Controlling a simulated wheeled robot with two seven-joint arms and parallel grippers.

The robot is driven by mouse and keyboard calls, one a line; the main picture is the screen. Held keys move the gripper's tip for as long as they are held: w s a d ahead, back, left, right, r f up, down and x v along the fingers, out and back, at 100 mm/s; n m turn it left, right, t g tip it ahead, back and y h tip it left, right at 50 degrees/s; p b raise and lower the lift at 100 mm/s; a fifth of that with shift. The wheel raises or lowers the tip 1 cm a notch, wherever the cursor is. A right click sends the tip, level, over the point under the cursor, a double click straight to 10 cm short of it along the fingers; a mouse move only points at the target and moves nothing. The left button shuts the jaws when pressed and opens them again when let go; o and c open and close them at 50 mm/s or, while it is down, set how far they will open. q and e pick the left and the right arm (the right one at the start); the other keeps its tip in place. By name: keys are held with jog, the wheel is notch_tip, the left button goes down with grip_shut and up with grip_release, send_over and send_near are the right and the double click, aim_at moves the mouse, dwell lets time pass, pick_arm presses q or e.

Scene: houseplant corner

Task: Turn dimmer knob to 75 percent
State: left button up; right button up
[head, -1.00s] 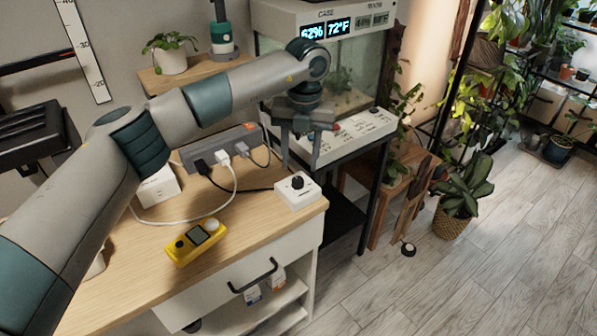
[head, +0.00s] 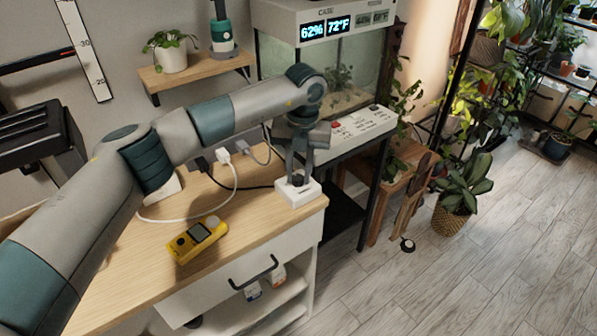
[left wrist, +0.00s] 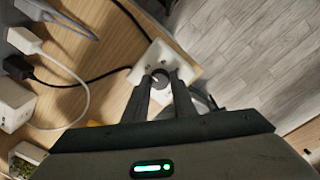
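The dimmer is a small white box (head: 310,192) with a dark knob (head: 297,180) on top, at the right front corner of the wooden bench. My left gripper (head: 298,176) points down over it, with its fingers at either side of the knob. In the left wrist view the knob (left wrist: 160,77) shows between the two fingertips, on the white box (left wrist: 160,55). The fingers stand apart, but I cannot tell whether they press on the knob. The knob's exact setting cannot be read. My right gripper is in neither view.
A yellow handheld device (head: 197,240) lies on the bench (head: 250,225). White and dark cables run behind the dimmer. A terrarium with a lit display (head: 325,29) stands behind. A potted plant (head: 462,185) is on the floor to the right.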

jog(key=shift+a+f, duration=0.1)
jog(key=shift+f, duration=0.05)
pick_arm(q)
jog(key=shift+m+b, duration=0.3)
jog(key=shift+b, duration=0.1)
jog(key=shift+f+m+b, duration=0.1)
jog(key=shift+m+b, duration=0.6)
jog(key=shift+b, duration=0.05)
jog(key=shift+m+b, duration=0.3)
jog(key=shift+m, duration=0.1)
jog(key=m+b, duration=0.3)
jog(key=m, duration=0.1)
jog(key=shift+b, duration=0.3)
jog(key=m+b, duration=0.2)
jog(key=m, duration=0.2)
jog(key=shift+t, duration=0.3)
jog(key=shift+r+m, duration=0.2)
jog(key=shift+m, duration=0.4)
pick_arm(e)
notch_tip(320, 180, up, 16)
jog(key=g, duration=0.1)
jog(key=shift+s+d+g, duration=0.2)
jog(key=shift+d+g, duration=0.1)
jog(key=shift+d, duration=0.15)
pick_arm(q)
jog(key=o, duration=1)
